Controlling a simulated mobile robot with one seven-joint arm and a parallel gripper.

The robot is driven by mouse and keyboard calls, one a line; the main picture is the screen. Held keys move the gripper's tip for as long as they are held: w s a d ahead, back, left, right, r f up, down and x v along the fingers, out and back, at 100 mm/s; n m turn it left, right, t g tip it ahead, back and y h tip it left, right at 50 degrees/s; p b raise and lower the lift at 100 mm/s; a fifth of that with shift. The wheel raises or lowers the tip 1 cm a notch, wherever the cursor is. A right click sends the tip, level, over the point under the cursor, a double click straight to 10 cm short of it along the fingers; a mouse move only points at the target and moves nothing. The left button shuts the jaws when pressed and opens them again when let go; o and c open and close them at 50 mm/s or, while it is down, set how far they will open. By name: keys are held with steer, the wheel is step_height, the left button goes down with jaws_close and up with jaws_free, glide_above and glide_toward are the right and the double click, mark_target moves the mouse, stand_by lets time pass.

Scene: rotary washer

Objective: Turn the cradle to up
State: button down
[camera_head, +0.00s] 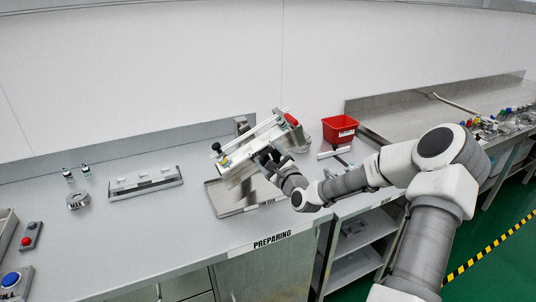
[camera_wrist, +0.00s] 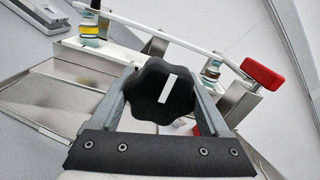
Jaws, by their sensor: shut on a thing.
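The cradle (camera_head: 246,145) of the rotary washer is a pale metal frame with a long white bar, standing over a metal tray (camera_head: 222,199). It is tilted in the head view, its right end higher. In the wrist view, small bottles (camera_wrist: 91,23) sit at the cradle and a red handle (camera_wrist: 262,74) is at the bar's right end. A black lobed knob (camera_wrist: 157,92) with a white mark is on the near side. My gripper (camera_wrist: 160,100) is shut on the knob, one finger on each side. In the head view my gripper (camera_head: 270,160) hides the knob.
A red bin (camera_head: 340,130) stands right of the washer. A grey rack (camera_head: 146,183), two small bottles (camera_head: 77,174) and a round MAX piece (camera_head: 77,200) are on the left. Button boxes (camera_head: 31,236) are at the far left. The counter between rack and front edge is clear.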

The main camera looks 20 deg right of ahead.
steer(key=shift+m, duration=2.4)
jaws_free()
steer(key=shift+s, duration=0.1)
steer(key=s, duration=1.7)
steer(key=shift+s+d, duration=0.15)
steer(key=shift+d, duration=0.1)
